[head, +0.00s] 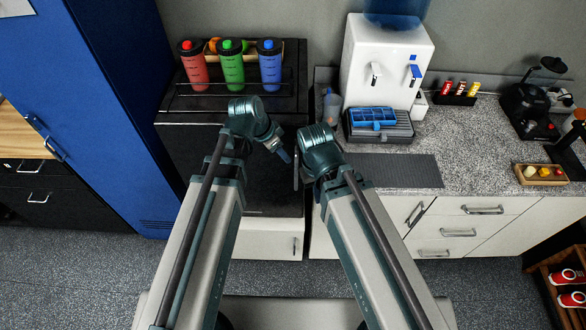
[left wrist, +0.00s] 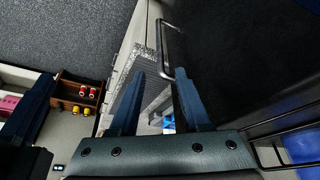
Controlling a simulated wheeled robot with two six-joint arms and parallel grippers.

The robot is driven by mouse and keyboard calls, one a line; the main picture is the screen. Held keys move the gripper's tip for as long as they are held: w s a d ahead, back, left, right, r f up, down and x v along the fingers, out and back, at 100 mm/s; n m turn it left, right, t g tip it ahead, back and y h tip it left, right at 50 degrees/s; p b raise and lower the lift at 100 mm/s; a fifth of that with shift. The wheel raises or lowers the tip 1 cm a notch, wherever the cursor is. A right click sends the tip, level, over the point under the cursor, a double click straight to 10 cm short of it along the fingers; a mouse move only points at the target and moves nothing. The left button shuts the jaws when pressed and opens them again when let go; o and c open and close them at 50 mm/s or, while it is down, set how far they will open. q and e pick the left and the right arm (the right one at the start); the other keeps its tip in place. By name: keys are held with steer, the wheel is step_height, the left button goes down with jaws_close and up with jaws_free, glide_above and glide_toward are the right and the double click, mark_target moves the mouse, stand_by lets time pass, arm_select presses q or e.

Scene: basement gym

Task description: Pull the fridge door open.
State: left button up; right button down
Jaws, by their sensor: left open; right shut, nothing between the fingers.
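The black fridge (head: 275,195) stands under the bottle rack, and its door looks closed. Its upright metal handle (head: 296,172) is at the door's right side. The dark door fills the right of that view. In the head view my left gripper (head: 285,155) is open in front of the door, just left of the handle. My right gripper (head: 318,170) is just right of the handle, shut and empty, mostly hidden by its own wrist.
Red, green and blue bottles (head: 232,66) stand in a rack on the fridge. A blue locker (head: 120,100) stands left. Grey floor (head: 80,270) is clear.

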arm_select(q)
steer(key=b+x, duration=1.2)
steer(key=x, duration=0.2)
steer(key=shift+b, duration=0.4)
steer(key=shift+s, duration=0.1)
steer(key=shift+c, duration=0.2)
jaws_close()
stand_by(0.8)
